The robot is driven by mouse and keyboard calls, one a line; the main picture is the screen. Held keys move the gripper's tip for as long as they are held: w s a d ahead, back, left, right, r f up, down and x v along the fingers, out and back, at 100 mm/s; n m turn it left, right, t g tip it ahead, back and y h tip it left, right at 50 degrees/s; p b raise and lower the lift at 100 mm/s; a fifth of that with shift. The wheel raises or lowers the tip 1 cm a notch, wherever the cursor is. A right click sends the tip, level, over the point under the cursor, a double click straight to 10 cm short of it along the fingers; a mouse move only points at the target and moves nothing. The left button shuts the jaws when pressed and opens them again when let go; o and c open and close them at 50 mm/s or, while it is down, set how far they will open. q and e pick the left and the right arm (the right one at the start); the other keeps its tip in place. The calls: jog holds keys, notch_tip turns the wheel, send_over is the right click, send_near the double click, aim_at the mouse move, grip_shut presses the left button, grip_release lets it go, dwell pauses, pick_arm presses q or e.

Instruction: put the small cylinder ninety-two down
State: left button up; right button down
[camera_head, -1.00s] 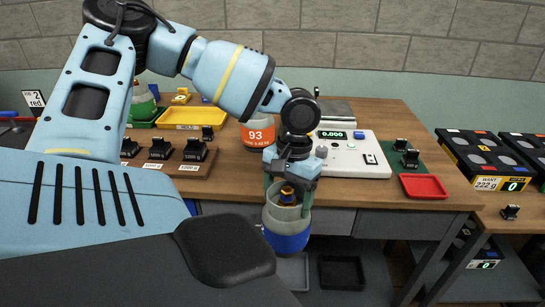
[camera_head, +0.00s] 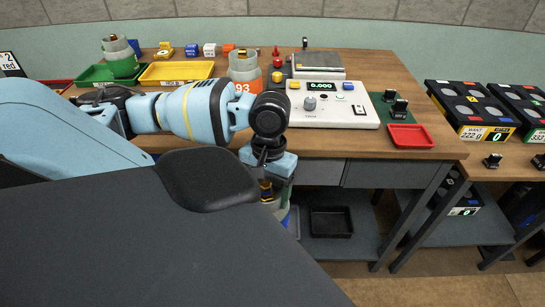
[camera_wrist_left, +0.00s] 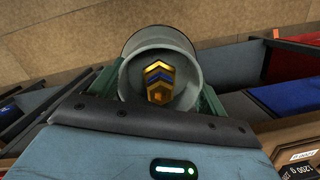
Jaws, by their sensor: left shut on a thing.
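My left gripper (camera_head: 268,185) is shut on a small grey cylinder with a blue lower band (camera_head: 284,215) and holds it in front of the table's front edge, below the tabletop. In the head view the arm and gripper hide much of the cylinder, and its number does not show. In the left wrist view the open round top of the cylinder (camera_wrist_left: 135,72) sits between the green fingers, with a gold and blue chevron-marked piece inside. My right gripper is not in view.
An orange and grey cylinder marked 93 (camera_head: 242,68) stands on the table (camera_head: 385,75) left of the white scale (camera_head: 338,112). Green (camera_head: 95,76), yellow (camera_head: 165,73) and red (camera_head: 411,136) trays lie around. A black bin (camera_head: 331,222) sits on the shelf below.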

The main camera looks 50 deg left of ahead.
pick_arm(q)
jog(key=w+d+r+m, duration=0.1)
jog(key=w+d+m, duration=0.1)
jog(key=d, duration=0.5)
jog(key=w+d+r+m, duration=0.2)
jog(key=d+m, duration=0.1)
jog(key=d, duration=0.4)
jog(key=shift+w+d+y, duration=0.15)
jog(key=shift+d+y, duration=0.2)
jog(key=shift+y, duration=0.05)
